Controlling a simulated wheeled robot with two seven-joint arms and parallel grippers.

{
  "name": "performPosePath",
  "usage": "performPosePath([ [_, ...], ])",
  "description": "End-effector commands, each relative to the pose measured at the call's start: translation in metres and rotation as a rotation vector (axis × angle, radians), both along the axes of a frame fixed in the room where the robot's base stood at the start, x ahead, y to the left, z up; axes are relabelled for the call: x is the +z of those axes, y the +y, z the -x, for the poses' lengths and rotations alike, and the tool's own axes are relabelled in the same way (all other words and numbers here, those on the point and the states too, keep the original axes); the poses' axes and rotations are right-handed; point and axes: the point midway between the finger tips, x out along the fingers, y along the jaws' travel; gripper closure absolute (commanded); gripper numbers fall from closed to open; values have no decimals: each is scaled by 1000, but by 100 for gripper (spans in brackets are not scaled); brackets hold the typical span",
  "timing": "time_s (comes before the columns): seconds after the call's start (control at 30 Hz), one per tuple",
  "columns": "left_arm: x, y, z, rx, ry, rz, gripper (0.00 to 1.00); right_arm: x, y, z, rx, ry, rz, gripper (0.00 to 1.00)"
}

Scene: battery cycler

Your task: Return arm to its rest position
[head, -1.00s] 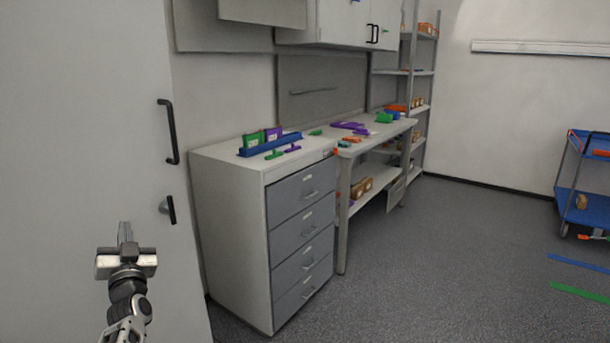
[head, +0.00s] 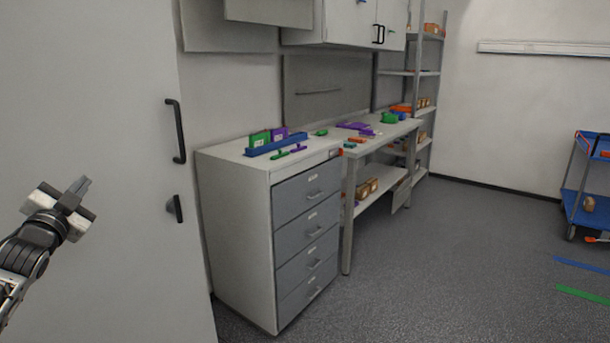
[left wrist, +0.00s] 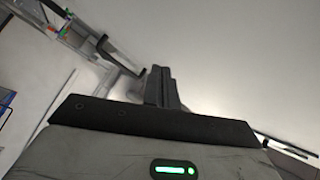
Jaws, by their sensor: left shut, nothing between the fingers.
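My left gripper (head: 80,187) is at the left edge of the head view, tilted up and to the right, in front of the large pale door. Its fingers are together with nothing between them. In the left wrist view its dark fingers (left wrist: 162,88) also show closed and empty. My right gripper is not in any view.
The pale door (head: 110,120) with a black handle (head: 176,132) fills the left side, close to my left arm. A drawer cabinet (head: 235,225) and a workbench (head: 385,138) stand beyond it. A blue cart (head: 590,200) is at the right. The middle floor is clear.

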Motion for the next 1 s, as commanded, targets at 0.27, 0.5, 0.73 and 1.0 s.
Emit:
performPosePath([
  [0.27,-77,15,5,133,224,304,100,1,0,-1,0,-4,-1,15],
  [0.5,-174,-54,32,39,364,348,100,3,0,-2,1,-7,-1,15],
  [0.73,-288,-147,107,-67,552,457,100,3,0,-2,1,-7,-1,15],
  [1.0,-378,-255,247,-143,773,673,100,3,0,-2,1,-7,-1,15],
])
